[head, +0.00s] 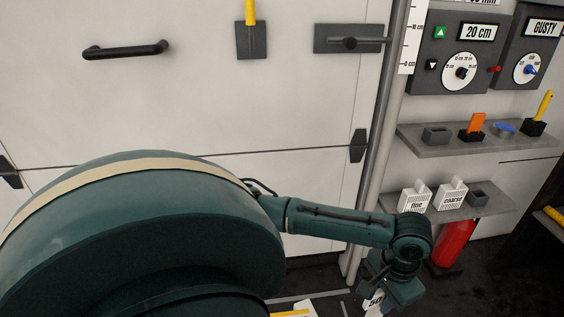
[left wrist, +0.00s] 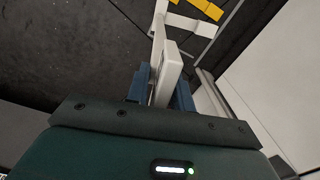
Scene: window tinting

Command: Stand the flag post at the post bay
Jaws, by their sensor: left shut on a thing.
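My left gripper (head: 378,285) is low in the head view, beside the grey pole at the wall. It is shut on a white flag post marked "50" (head: 375,300), which shows only in part below the gripper. In the left wrist view, the blue fingers (left wrist: 160,92) clasp the pale flat part of the flag post (left wrist: 168,70). Beyond it are a white strip (left wrist: 190,24) and yellow pieces low down; I cannot tell whether the post touches them. The post bay cannot be made out for certain. My right gripper is not in view.
A red cylinder (head: 454,243) stands just right of my left gripper. Above it, a lower shelf (head: 490,207) holds white boxes marked "fine" and "coarse". An upper shelf (head: 415,142) holds small tools. A pale panelled wall (head: 220,100) stands behind.

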